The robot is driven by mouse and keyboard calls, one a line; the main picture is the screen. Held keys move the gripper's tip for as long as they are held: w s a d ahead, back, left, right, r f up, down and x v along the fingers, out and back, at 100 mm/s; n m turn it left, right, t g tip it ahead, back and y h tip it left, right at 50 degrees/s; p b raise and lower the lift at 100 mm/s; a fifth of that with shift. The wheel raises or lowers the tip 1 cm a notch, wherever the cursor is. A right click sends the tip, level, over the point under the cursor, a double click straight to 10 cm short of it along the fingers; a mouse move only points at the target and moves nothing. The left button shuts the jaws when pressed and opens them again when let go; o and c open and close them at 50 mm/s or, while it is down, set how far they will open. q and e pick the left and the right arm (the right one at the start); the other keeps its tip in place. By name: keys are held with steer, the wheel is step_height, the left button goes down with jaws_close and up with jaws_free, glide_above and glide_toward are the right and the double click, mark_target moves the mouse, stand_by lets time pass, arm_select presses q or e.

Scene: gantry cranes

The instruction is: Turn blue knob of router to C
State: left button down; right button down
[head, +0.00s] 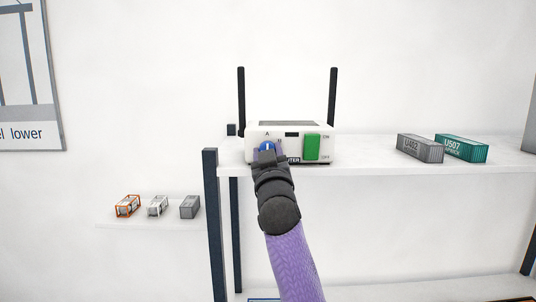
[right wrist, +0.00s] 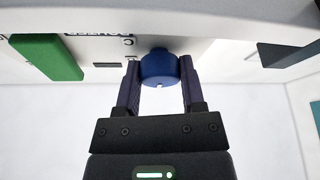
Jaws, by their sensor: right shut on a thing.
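The white router (head: 288,130) stands on the upper shelf with two black antennas. Its blue knob (head: 267,146) is on the left of its front face, with A marked above it and B up and to its right. A white pointer on the knob looks roughly upright. My right gripper (head: 266,154) reaches up to the knob from the front. In the right wrist view its two fingers (right wrist: 159,90) are on either side of the blue knob (right wrist: 159,68), shut on it. My left gripper is out of view.
A green rocker switch (head: 312,147) marked ON and OFF sits right of the knob. A grey container (head: 420,149) and a teal container (head: 462,148) stand further right on the shelf (head: 370,156). Small models (head: 157,206) stand on a lower left ledge.

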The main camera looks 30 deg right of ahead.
steer(key=m+h+b, duration=0.1)
steer(key=m+b, duration=0.2)
steer(key=m+g+h+b, duration=0.1)
steer(key=m+b, duration=0.1)
steer(key=shift+w+a+f+h, duration=0.1)
steer(key=shift+a+f+h, duration=0.05)
steer(key=shift+f+h, duration=0.15)
steer(key=shift+m+g+b, duration=0.3)
steer(key=shift+m+b, duration=0.05)
steer(key=shift+m, duration=0.45)
steer(key=m+g+h+b, duration=0.1)
steer(key=m, duration=0.1)
steer(key=shift+r+m, duration=0.15)
steer(key=shift+m, duration=0.15)
steer(key=m+g, duration=0.2)
steer(key=m, duration=0.3)
steer(key=m+g+h+p, duration=0.1)
steer(key=m+g, duration=0.1)
steer(key=m, duration=0.4)
steer(key=r+m+g+p, duration=0.1)
steer(key=m+g, duration=0.2)
steer(key=m, duration=0.3)
steer(key=shift+w+a, duration=0.1)
steer(key=shift+m+y+p, duration=0.5)
steer(key=shift+m+p, duration=0.65)
steer(key=shift+m, duration=0.45)
steer(key=shift+f, duration=0.1)
